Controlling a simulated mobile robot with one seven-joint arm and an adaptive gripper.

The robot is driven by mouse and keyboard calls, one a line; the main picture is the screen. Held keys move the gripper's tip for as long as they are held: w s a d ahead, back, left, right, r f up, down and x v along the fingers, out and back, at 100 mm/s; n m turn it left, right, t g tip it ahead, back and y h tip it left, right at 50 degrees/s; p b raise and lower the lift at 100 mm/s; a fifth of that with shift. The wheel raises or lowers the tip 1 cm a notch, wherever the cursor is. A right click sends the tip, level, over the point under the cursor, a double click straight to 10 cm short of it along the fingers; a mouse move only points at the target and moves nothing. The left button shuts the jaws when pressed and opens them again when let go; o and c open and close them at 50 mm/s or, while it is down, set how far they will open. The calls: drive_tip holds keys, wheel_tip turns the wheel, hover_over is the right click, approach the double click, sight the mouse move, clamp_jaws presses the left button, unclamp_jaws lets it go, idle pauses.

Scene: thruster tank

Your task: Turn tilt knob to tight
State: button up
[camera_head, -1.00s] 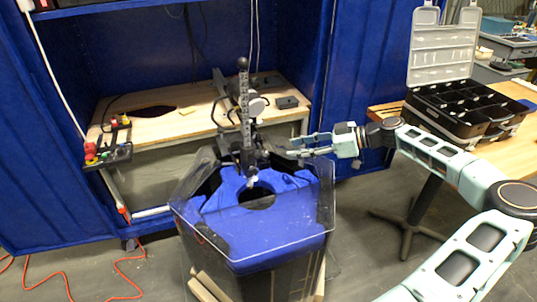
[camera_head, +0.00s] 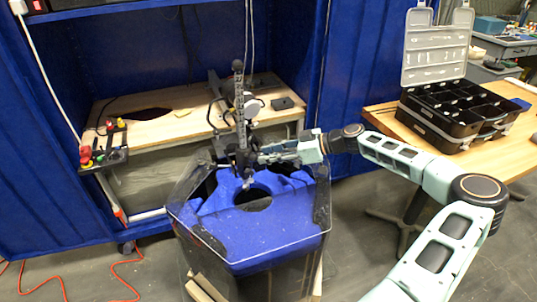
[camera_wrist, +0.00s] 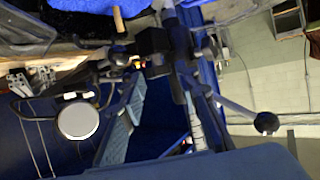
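The thruster's black mount and upright notched shaft (camera_head: 240,115) stand at the back rim of the tank (camera_head: 215,205), which has a blue top with a round hole. My gripper (camera_head: 264,153) reaches in from the right, its fingertips close beside the mount. Its fingers look apart, with nothing clearly held. In the wrist view, a pale finger (camera_wrist: 117,128) points toward the black clamp parts (camera_wrist: 155,50). Small dark knobs (camera_wrist: 208,48) sit around the clamp. I cannot tell which is the tilt knob, its setting, or whether a finger touches it.
A wooden bench (camera_head: 160,127) stands behind the tank, with a red-and-yellow button panel (camera_head: 103,150) at its left. An open black toolbox (camera_head: 455,112) sits on the right table (camera_head: 400,122). A handle ending in a black ball (camera_wrist: 265,123) sticks out near the clamp.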

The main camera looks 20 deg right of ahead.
clamp_jaws()
drive_tip(key=shift+s, duration=0.1)
drive_tip(key=shift+s+a+m+t+h+b, duration=0.15)
drive_tip(key=shift+a+m+t+h+b, duration=0.25)
drive_tip(key=shift+m+t+h, duration=0.95)
drive_tip(key=shift+s+a+m+t+h+b, duration=0.25)
drive_tip(key=shift+m+t+h+b, duration=0.2)
drive_tip(key=shift+m+h, duration=1.6)
drive_tip(key=shift+s+a+m+t+h+b, duration=0.1)
drive_tip(key=shift+a+m+t+h+b, duration=0.3)
drive_tip(key=shift+m+t+h, duration=0.95)
drive_tip(key=shift+m+g+h, duration=0.25)
drive_tip(key=shift+m+h, duration=0.3)
drive_tip(key=shift+h, duration=0.1)
drive_tip(key=shift+o, duration=2.1)
unclamp_jaws()
